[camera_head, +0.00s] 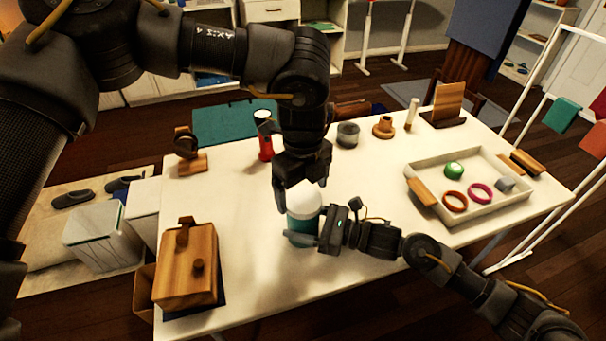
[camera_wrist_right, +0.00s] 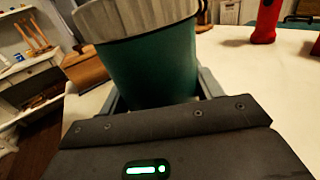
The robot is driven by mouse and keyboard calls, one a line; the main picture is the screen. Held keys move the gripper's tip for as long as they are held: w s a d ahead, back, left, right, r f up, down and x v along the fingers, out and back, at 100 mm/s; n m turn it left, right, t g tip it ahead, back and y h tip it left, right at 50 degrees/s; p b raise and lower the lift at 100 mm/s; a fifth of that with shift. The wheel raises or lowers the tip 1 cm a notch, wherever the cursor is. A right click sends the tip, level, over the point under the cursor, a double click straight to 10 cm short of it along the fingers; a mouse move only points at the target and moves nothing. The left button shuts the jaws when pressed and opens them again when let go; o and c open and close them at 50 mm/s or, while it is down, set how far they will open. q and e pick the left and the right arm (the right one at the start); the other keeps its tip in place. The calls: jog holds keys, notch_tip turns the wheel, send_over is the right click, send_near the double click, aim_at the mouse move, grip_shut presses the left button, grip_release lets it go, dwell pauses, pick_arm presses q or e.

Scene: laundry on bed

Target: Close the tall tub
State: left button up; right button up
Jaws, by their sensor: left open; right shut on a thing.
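The tall tub (camera_head: 303,227) is teal with a white top (camera_head: 302,199), and stands upright on the white table. My right gripper (camera_head: 308,230) is shut on the tub's body from the right. In the right wrist view the teal tub (camera_wrist_right: 152,65) sits between the fingers, with a pale band (camera_wrist_right: 135,18) around its top. My left gripper (camera_head: 300,192) is open, pointing down over the tub, with its fingers around the white top. I cannot tell whether they touch it, or whether the top is fully seated.
A red bottle (camera_head: 265,140) and a dark grey jar (camera_head: 347,134) stand behind the tub. A white tray (camera_head: 435,207) with rings and a green item is at right. A wooden box (camera_head: 187,268) is at front left. The table between the box and the tub is clear.

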pick_arm(q)
jog(key=shift+f, duration=0.95)
jog(key=c, duration=1)
jog(key=m, duration=1.5)
jog(key=o, duration=1.1)
jog(key=shift+c, duration=0.2)
